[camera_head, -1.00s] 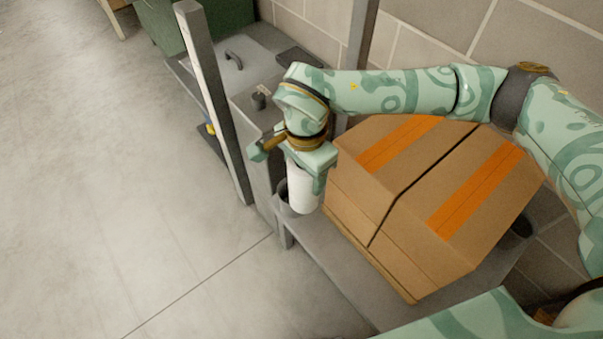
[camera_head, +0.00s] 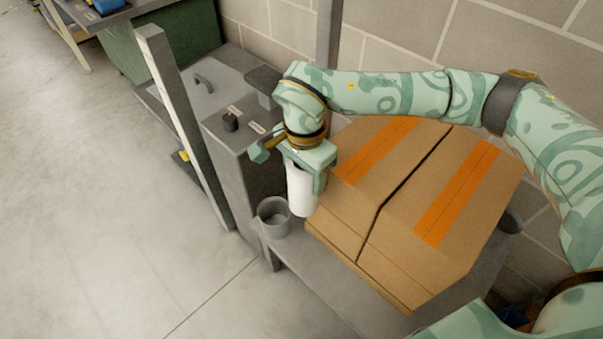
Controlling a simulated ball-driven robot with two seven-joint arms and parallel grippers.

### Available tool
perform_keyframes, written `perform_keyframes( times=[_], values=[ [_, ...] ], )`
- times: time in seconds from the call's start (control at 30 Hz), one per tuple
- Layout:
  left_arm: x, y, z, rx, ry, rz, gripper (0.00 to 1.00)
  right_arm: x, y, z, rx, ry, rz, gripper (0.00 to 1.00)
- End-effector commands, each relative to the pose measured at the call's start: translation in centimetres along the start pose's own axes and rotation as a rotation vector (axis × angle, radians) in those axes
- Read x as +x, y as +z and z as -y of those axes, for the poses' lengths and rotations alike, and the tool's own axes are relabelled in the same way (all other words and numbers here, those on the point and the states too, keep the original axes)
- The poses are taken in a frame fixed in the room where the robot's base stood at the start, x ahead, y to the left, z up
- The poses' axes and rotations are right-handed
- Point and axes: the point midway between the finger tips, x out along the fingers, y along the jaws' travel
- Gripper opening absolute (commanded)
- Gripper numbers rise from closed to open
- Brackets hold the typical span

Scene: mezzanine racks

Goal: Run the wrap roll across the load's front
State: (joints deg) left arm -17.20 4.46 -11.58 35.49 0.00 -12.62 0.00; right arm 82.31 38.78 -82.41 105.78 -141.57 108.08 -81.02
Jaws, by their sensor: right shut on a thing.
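My right gripper (camera_head: 308,168) is shut on the white wrap roll (camera_head: 301,192) and holds it roughly upright. The roll is just right of a grey round cup (camera_head: 274,217), at the left end of the load's front. The load is two brown cartons, the left one (camera_head: 345,215) and the right one (camera_head: 445,240), side by side with an orange band over each. I cannot tell whether the roll touches the left carton. My forearm covers part of the load's back edge. My left gripper is out of view.
The load stands on a low grey platform (camera_head: 325,300). A grey machine cabinet (camera_head: 235,150) with a black knob and a tall post (camera_head: 185,125) stand to the left. A block wall (camera_head: 400,40) is behind. Floor at the left is clear.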

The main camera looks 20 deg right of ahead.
Motion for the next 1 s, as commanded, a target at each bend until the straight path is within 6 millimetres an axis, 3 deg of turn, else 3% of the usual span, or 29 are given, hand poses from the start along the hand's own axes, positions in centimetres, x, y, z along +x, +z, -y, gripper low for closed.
perform_keyframes(
  times=[1.0],
  values=[
    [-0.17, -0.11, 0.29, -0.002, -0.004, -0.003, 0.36, -0.06, -0.95, 0.04, 0.001, -0.001, -0.001, 0.40]
  ],
)
